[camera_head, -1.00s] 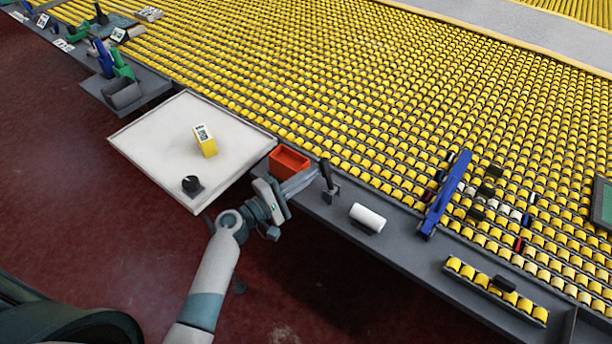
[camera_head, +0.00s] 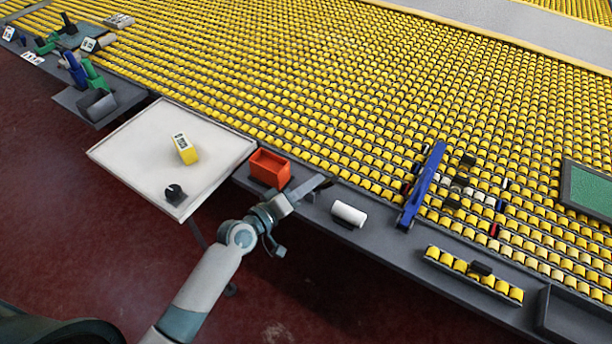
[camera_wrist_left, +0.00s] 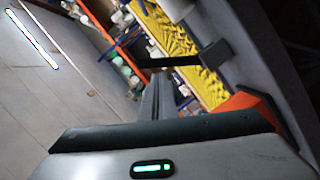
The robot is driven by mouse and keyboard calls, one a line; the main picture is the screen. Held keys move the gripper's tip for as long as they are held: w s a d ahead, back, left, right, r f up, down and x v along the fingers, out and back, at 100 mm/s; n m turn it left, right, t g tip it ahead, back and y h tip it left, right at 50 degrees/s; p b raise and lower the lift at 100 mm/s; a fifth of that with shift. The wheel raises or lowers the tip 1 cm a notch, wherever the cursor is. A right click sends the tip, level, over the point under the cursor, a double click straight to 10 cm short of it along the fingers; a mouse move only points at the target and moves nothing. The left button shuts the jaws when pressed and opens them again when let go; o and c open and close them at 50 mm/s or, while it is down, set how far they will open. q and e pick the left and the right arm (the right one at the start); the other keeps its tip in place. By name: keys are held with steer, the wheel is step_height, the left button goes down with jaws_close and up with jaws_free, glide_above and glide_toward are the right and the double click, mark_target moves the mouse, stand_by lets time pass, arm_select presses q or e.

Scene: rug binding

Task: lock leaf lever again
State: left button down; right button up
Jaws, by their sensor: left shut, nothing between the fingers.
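The leaf lever (camera_head: 328,183) is a small black handle on the grey front rail, right of the orange bin. In the head view it leans to the right, and its foot is mostly hidden by my left gripper. My left gripper (camera_head: 310,186) is shut and empty, with its fingertips at the lever; I cannot tell whether they touch. In the left wrist view the shut fingers (camera_wrist_left: 160,96) point at a dark bar with a block-like end, which looks like the lever (camera_wrist_left: 213,55). My right gripper is not in view.
The orange bin (camera_head: 269,168) stands just left of the gripper. A white roll (camera_head: 348,214) lies close on its right, then a blue bar (camera_head: 423,185). A white table (camera_head: 140,150) holds a yellow box (camera_head: 186,150) and a black knob (camera_head: 174,194). Yellow rollers fill the bed behind.

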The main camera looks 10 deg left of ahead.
arm_select(q)
steer(key=shift+s+d+f, duration=0.1)
steer(key=shift+d, duration=0.2)
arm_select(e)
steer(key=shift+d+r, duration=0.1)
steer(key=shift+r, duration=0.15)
arm_select(q)
steer(key=shift+f, duration=0.1)
steer(key=shift+s, duration=0.1)
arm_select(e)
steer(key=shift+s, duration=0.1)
